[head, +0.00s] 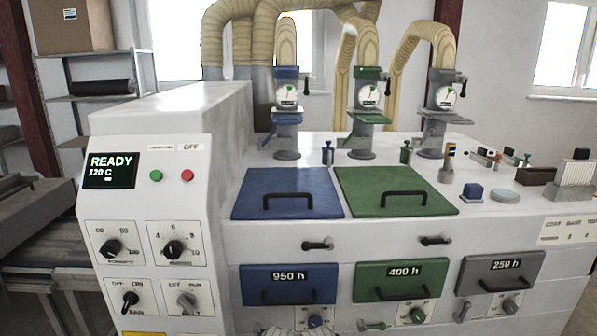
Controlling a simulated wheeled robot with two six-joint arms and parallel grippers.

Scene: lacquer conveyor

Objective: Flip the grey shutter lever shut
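Three columns with gauges and hoses stand on the white machine: blue (287,100), green (367,100) and grey (441,103). Each has a black-knobbed handle at its upper right; the grey column's handle (462,84) points up and right. On the front, below the grey panel marked 250 h (500,272), a small grey lever (464,312) stands tilted, its top to the right. I cannot tell which grey part is the shutter lever. Neither gripper can be made out; a pale shape at the bottom edge is cut off.
A blue lid (288,184) and a green lid (390,182), both closed, lie on the top. The control panel (150,220) at the left reads READY, 120 C.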

